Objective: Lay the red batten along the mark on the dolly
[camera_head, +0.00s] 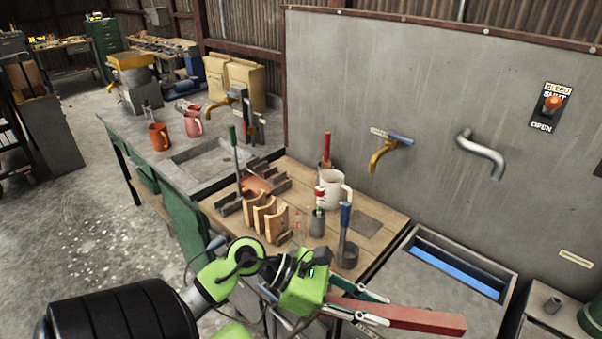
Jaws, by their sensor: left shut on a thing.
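My left gripper (372,306) reaches in from the lower left with its fingers pointing right. It is shut on the red batten (425,318) near the batten's left end. The batten is a long, straight red bar that sticks out to the right, held over the grey area in front of the wall panel. I cannot pick out the dolly or its mark in this view. My right gripper is not in view.
A wooden bench top (385,215) carries wooden cradles (268,218), a white mug (330,188) and upright tools. A grey trough (455,265) with a blue inside lies right of it. A grey wall panel (440,90) with taps stands behind.

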